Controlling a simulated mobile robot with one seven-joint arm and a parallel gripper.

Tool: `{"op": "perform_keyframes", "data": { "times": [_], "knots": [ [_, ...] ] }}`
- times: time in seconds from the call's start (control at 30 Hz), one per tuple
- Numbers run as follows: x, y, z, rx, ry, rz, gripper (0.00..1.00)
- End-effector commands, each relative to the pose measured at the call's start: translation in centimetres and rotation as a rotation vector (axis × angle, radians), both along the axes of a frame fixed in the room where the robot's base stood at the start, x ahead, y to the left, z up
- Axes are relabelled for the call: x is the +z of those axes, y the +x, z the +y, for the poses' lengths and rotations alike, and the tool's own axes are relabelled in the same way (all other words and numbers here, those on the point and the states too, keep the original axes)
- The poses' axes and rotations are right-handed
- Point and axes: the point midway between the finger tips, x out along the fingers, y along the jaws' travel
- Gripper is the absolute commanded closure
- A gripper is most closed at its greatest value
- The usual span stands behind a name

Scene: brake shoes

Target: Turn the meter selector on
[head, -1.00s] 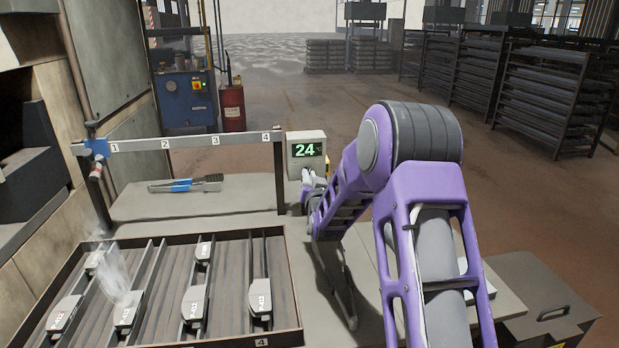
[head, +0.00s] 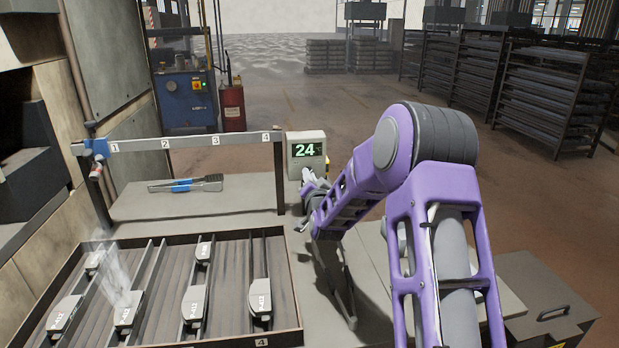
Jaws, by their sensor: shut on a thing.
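The meter (head: 305,146) is a pale box with a green lit display reading about 24, at the right end of the numbered rail. Its selector is hidden behind my gripper, so I cannot see its position. My gripper (head: 309,183) is at the lower front of the meter, below the display. It appears shut on the selector there, though the fingertips are small and partly covered by my own wrist.
A tray (head: 297,300) with several brake shoes fills the lower left, with steam over one shoe.

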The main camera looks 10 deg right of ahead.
Motion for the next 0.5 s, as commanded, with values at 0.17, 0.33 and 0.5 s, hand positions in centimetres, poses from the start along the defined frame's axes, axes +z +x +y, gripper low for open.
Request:
{"op": "perform_keyframes", "data": {
  "times": [0.17,0.33,0.5],
  "knots": [
    [-0.06,-0.02,0.02,0.0,0.002,0.001,1.0],
    [-0.06,-0.02,0.02,0.0,0.001,0.001,0.67],
    [-0.04,-0.01,0.02,0.0,0.0,0.001,0.59]
  ]
}}
